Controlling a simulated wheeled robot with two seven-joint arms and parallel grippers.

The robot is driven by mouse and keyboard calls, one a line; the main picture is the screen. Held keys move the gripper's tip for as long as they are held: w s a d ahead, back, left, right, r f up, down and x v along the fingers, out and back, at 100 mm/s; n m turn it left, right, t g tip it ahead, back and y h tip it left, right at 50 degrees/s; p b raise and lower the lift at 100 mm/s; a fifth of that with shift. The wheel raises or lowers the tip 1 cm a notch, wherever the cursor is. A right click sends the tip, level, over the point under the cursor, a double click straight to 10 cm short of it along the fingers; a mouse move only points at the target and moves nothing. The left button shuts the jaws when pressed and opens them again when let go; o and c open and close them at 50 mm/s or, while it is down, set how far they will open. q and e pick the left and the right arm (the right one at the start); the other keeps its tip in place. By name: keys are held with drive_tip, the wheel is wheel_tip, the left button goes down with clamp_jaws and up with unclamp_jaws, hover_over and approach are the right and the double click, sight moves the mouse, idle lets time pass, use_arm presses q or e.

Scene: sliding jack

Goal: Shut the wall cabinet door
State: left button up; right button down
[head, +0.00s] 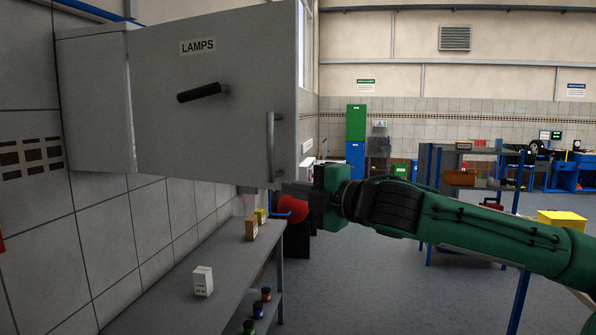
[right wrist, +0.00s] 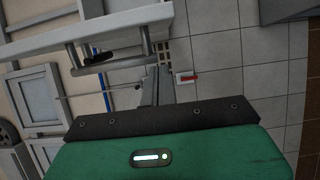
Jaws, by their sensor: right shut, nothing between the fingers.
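The grey wall cabinet (head: 95,100) hangs on the left wall in the head view. Its door (head: 225,60), labelled LAMPS, stands open, swung out from the wall, with its free edge at the right. A dark knob handle (head: 199,92) and an upright bar handle (head: 270,145) are on its face. The bar handle also shows in the right wrist view (right wrist: 120,67). My right gripper (head: 278,190) is shut and empty at the door's lower right corner, just below the bar handle. Its fingers (right wrist: 156,88) reach toward the door; I cannot tell whether they touch it. My left gripper is out of view.
A grey workbench (head: 225,265) runs along the wall below the cabinet, with a white box (head: 202,281) and small yellow and brown boxes on it. Several small jars stand on its lower shelf. A blue-legged shelf (head: 432,200) stands behind my right arm. Open floor lies beyond.

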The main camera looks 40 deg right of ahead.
drive_tip(key=shift+w+d+p, duration=1.1)
drive_tip(key=shift+w+d, duration=0.5)
